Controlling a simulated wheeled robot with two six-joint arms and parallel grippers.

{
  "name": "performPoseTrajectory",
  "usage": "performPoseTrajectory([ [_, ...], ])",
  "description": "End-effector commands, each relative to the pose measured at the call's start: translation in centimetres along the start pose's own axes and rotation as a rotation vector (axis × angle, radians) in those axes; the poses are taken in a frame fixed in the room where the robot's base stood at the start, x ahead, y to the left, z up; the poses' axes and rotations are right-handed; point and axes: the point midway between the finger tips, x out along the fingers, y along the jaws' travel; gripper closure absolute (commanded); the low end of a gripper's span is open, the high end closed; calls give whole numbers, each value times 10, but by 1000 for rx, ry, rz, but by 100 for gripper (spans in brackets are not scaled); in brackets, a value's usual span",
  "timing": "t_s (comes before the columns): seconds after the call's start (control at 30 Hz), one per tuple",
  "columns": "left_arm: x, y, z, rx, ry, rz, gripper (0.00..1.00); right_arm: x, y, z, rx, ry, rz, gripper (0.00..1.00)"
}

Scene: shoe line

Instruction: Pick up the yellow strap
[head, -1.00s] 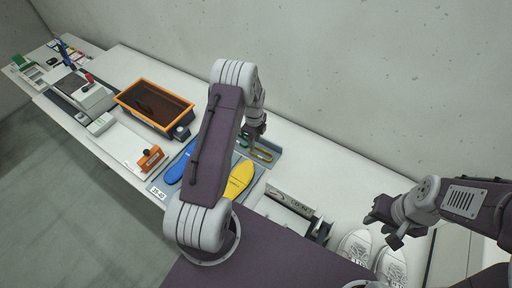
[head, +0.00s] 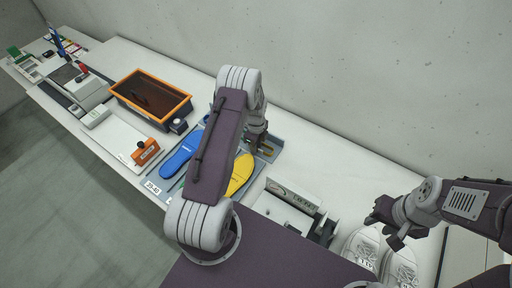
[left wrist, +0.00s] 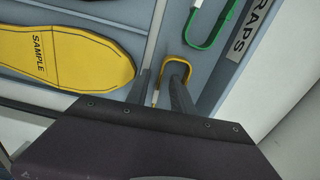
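The yellow strap (left wrist: 176,57) is a narrow loop lying in the grey tray, beside the "STRAPS" label in the left wrist view. Its lower part is hidden by a finger and the gripper body. A little of it shows in the head view (head: 266,150). My left gripper (left wrist: 159,78) is open and low over the tray. One finger overlaps the loop's opening and the other is to the left of the loop. Whether the fingers touch the strap is unclear.
A green strap (left wrist: 207,43) lies close to the yellow one. A yellow insole (left wrist: 70,57) marked "SAMPLE" lies left of the gripper, with a blue insole (head: 181,157) further left. An orange-rimmed bin (head: 122,96) and white shoes (head: 362,246) stand on the table.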

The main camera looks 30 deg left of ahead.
Motion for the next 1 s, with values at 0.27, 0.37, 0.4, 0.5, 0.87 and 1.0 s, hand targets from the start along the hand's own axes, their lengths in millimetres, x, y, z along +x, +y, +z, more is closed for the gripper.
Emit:
performPoseTrajectory([
  [0.27, -2, 0, 0, 0, 0, 0, 100, -2, 0, 0, 0, 0, 0, 64],
  [0.37, -2, 0, 0, 0, 0, 0, 100, -2, 0, 0, 0, 0, 0, 64],
  [0.4, -2, 0, 0, 0, 0, 0, 100, -2, 0, 0, 0, 0, 0, 64],
  [0.5, -2, 0, 0, 0, 0, 0, 100, -1, 0, 0, 0, 0, 0, 64],
  [0.87, -2, 0, 0, 0, 0, 0, 100, -1, 0, 0, 0, 0, 0, 64],
  [1.0, -2, 0, 0, 0, 0, 0, 100, -1, 0, 0, 0, 0, 0, 64],
])
